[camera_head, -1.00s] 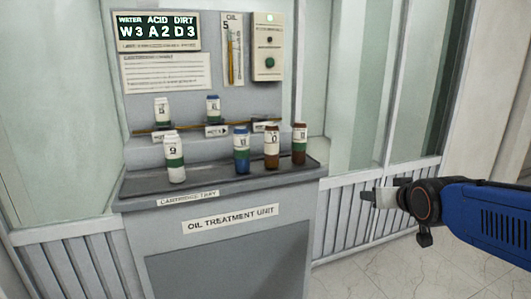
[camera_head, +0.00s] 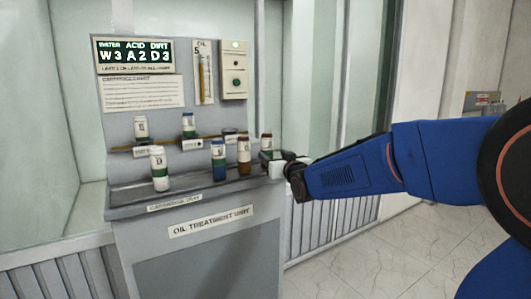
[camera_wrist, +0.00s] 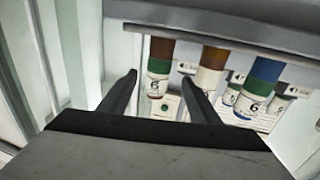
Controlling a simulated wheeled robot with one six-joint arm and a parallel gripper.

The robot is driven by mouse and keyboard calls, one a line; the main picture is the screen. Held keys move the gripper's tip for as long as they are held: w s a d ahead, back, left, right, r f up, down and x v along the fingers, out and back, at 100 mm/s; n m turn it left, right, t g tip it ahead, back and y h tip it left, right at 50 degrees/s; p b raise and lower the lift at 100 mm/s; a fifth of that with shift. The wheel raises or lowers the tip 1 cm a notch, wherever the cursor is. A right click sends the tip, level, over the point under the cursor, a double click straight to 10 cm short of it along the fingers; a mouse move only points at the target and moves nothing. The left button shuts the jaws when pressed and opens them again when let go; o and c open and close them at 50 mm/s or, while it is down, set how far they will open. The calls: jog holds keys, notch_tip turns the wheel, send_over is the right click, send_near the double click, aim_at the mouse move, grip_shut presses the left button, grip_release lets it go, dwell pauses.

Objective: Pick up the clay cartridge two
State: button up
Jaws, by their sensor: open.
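Several cartridges stand upright at the oil treatment unit; the clay label is too small to read on any. On the front tray are a white one with a green band (camera_head: 159,170), a blue one (camera_head: 219,162), a brown one (camera_head: 244,157) and another brown one (camera_head: 266,141) at the right end, partly hidden by my gripper. My gripper (camera_head: 265,156) is open and empty beside the right-end brown cartridge. In the wrist view a brown cartridge (camera_wrist: 160,53) appears between my fingertips (camera_wrist: 158,84), beyond them; another brown (camera_wrist: 210,65) and a blue one (camera_wrist: 262,78) are right of it.
The cartridge tray (camera_head: 125,196) has a raised rim. A back shelf holds a white cartridge (camera_head: 141,129) and a blue one (camera_head: 188,126). The display (camera_head: 135,55) reads W3 A2 D3. A control box (camera_head: 234,72) is on the back panel. The floor at right is clear.

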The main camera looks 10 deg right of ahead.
aim_at(264, 147)
jog(key=w, duration=0.8)
jog(key=w+a, duration=0.1)
jog(key=w, duration=0.3)
jog(key=shift+a, duration=0.1)
jog(key=c, duration=1.3)
